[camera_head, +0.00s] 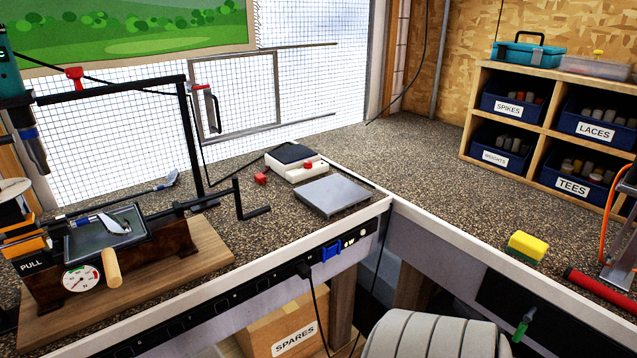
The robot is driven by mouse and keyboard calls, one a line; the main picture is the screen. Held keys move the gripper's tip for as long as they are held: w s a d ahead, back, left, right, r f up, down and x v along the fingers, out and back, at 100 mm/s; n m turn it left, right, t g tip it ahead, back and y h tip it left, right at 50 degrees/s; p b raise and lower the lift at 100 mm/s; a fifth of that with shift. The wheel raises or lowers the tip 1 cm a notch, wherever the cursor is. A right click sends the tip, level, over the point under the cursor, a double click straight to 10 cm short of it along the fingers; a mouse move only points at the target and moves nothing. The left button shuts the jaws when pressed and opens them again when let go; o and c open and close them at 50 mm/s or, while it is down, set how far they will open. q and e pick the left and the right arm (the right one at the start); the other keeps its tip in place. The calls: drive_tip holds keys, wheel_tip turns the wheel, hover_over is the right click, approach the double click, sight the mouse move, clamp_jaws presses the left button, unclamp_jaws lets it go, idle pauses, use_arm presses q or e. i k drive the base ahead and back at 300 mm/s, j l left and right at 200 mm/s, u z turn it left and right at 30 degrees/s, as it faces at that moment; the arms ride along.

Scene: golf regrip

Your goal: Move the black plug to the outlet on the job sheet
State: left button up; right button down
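The black plug (303,270) sits in the outlet strip (237,293) along the front edge of the left bench. Its black cord (316,305) hangs down in front of the bench. A blue plug (331,252) sits in the same strip just to its right. Several dark outlets run along the strip to the left of the black plug; their markings are too small to read. I cannot make out a job sheet in this view. Neither my left nor my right gripper shows.
On the bench stand a clamp rig with a dial (82,279), a grey plate (332,196) and a small scale (293,162). A box marked SPARES (290,327) is below. A yellow sponge (526,246) and shelf bins (507,106) are right. The corner bench top is mostly clear.

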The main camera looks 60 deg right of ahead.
sight(303, 269)
drive_tip(key=z, duration=0.45)
drive_tip(key=l+z, duration=0.1)
drive_tip(key=z, duration=0.3)
drive_tip(key=i+z, duration=0.1)
drive_tip(key=z, duration=0.75)
